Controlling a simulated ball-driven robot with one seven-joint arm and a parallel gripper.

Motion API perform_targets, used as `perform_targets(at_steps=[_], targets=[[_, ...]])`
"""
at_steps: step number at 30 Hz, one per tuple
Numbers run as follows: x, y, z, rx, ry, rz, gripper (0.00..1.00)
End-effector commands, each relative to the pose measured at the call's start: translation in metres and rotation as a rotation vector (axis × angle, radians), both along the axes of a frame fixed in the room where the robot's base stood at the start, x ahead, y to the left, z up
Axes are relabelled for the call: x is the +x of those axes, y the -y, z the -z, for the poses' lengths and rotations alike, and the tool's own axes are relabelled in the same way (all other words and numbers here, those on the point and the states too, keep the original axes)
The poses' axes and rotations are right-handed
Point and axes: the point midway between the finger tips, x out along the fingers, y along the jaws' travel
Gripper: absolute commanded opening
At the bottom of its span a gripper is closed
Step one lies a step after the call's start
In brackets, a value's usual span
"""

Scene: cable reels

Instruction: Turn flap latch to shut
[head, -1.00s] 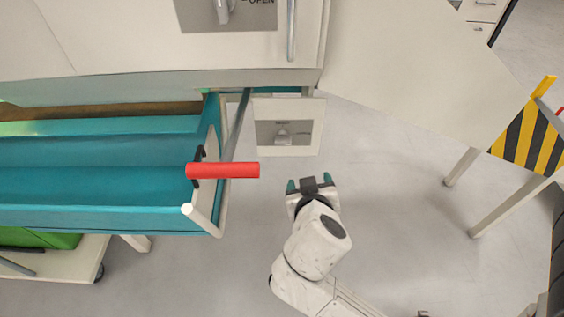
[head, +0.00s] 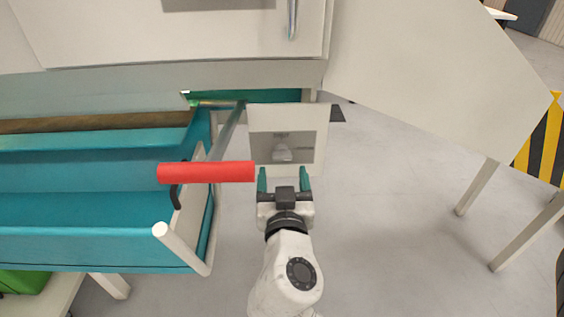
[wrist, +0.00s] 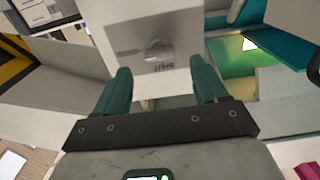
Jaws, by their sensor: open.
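The flap latch (head: 283,153) is a small silvery knob on a grey plate (head: 308,141), set in a pale flap (head: 256,118) below the cabinet front. In the wrist view the latch (wrist: 158,50) sits on its plate beyond the fingers, with small lettering beside it too blurred to read surely. My gripper (head: 284,180) is open and empty, its teal fingers pointing at the flap just below the latch. In the wrist view the fingers (wrist: 162,85) stand apart, short of the plate, with the latch roughly between their lines.
A red handle bar (head: 206,172) on a teal trough (head: 95,235) lies close to the left of my gripper. A pale panel (head: 430,80) stands at the right, its legs over open grey floor. A yellow-black striped board (head: 545,140) is at the far right.

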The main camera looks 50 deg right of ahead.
Motion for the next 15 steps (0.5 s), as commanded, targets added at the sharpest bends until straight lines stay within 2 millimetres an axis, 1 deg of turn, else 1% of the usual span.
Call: perform_targets(at_steps=[1, 6, 10, 15], targets=[[0.006, 0.008, 0.000, 0.000, 0.003, 0.003, 0.72], [0.022, 0.029, 0.000, -0.001, 0.001, 0.002, 0.72], [0.030, 0.039, 0.000, -0.001, 0.001, 0.001, 0.72], [0.034, 0.044, 0.000, 0.000, -0.001, 0.001, 0.72]])
